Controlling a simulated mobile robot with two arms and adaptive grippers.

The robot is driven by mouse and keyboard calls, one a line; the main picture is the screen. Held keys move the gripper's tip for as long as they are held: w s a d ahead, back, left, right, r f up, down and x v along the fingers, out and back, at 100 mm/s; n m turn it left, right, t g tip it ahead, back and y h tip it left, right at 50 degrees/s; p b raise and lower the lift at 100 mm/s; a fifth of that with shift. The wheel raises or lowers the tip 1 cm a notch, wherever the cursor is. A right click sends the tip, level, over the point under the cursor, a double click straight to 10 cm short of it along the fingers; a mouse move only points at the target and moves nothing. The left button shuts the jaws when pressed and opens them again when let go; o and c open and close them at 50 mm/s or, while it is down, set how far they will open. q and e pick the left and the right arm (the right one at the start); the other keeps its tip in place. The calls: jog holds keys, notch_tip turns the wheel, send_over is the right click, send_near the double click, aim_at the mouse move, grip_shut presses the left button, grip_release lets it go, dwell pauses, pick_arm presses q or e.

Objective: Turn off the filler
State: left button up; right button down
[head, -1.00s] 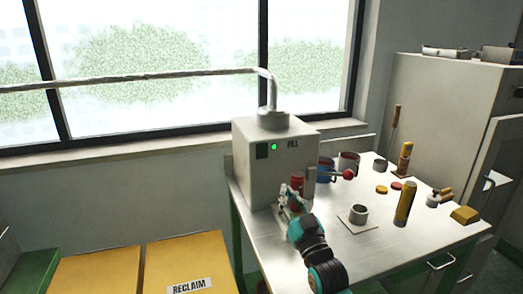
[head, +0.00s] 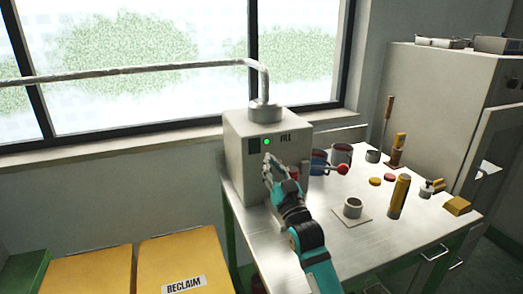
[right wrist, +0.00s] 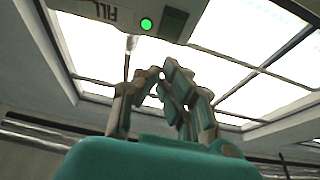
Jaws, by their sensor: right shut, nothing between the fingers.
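The filler (head: 238,165) is a grey box marked FILL on the near left of the metal table, with a pipe into its top. Its small round light (head: 267,141) glows green, with a dark square panel beside it. A red-knobbed lever (head: 342,169) sticks out to its right. My right gripper (head: 268,160) is shut and empty, just below the green light in the head view; I cannot tell if it touches the front face. In the right wrist view the fingers (right wrist: 165,85) point up under the filler's light (right wrist: 146,24). My left gripper is not in view.
The metal table (head: 300,245) holds a ring on a small plate (head: 352,208), a yellow cylinder (head: 399,196), cups and small yellow pieces. Yellow bins, one labelled RECLAIM (head: 185,260), stand at the lower left. A grey cabinet (head: 440,100) stands at the right.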

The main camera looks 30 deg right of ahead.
aim_at(257, 142)
jog(key=shift+w+d+f+p, duration=0.15)
jog(key=shift+w+d, duration=0.15)
jog(key=shift+w, duration=0.95)
jog(key=shift+w+d+r+p, duration=0.1)
jog(key=shift+w+d+p, duration=0.15)
jog(key=shift+w, duration=1.05)
jog(key=shift+w+d+f+p, duration=0.1)
jog(key=shift+w+d, duration=0.25)
jog(key=shift+w, duration=0.9)
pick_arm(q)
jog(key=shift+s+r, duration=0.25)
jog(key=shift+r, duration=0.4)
